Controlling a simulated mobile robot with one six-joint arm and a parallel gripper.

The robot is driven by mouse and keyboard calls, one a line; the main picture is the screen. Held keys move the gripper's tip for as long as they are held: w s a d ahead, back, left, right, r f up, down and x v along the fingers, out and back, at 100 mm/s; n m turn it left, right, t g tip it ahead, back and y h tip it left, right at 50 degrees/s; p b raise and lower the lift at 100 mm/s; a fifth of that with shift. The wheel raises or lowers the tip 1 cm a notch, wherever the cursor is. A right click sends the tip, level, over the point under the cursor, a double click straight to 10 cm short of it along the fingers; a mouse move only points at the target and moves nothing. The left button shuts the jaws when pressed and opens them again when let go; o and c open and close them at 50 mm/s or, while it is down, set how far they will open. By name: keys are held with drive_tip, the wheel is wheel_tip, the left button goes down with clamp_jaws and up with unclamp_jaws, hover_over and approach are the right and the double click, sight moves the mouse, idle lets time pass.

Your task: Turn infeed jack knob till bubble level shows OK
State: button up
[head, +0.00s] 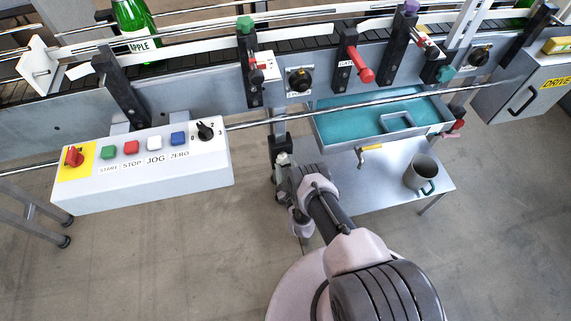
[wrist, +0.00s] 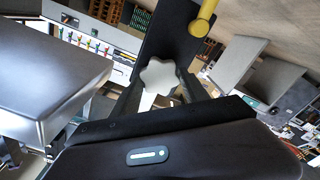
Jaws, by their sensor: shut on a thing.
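The jack knob is a pale grey, lobed knob (wrist: 157,76) in the wrist view, in front of a dark post (wrist: 168,38). My gripper (wrist: 160,86) is shut on it, with a dark finger at each side. In the head view the pale knob (head: 283,159) shows small at the foot of the black jack post (head: 280,146), under the conveyor. My gripper (head: 284,172) reaches it from below, its fingertips partly hidden. I cannot make out a bubble level or its reading; a small yellow block (head: 557,45) on the drive box is too unclear to read.
The control box (head: 150,190) is left of my arm. A teal-lined tray (head: 345,135) and a table (head: 365,185) with a grey mug (head: 421,172) are right. A yellow lever (wrist: 204,20) is close to the knob. The drive box (head: 530,95) is far right.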

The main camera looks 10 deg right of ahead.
drive_tip(key=n, duration=0.3)
drive_tip(key=shift+r+n, duration=0.1)
drive_tip(key=shift+n, duration=0.3)
drive_tip(key=n, duration=0.3)
drive_tip(key=shift+w+n, duration=0.1)
drive_tip(key=shift+n, duration=0.2)
drive_tip(key=n, duration=0.4)
drive_tip(key=shift+n, duration=1.9)
drive_tip(key=o, duration=1.4)
drive_tip(key=shift+c, duration=0.2)
drive_tip(key=shift+f, duration=0.2)
